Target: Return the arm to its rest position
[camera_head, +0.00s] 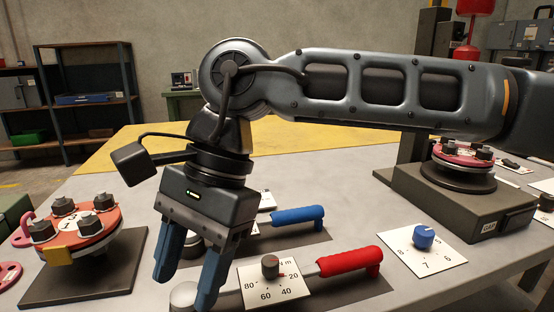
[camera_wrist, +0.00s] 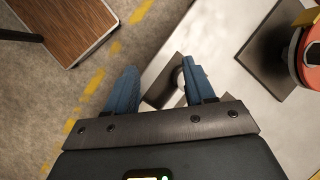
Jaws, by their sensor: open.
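My gripper (camera_head: 190,272) hangs pointing down above the front of the grey worktable (camera_head: 350,180). Its two blue fingers are apart with nothing between them. In the wrist view my gripper (camera_wrist: 155,90) also shows open, with the table edge and concrete floor beyond the fingertips. In the head view the arm reaches in from the right, bent at the elbow. A red-handled wrench (camera_head: 348,261) and a blue-handled wrench (camera_head: 297,215) lie on dark mats just right of my gripper. The fingers partly hide the wrench heads; I cannot tell their exact gap to them.
A red flanged spool (camera_head: 78,232) with several dark bolts stands on a plate at left. Another flange (camera_head: 462,155) sits on a dark stand (camera_head: 455,205) at right. A dial card (camera_head: 272,282) and a blue-knob card (camera_head: 422,248) lie on the table. Yellow marking covers its back.

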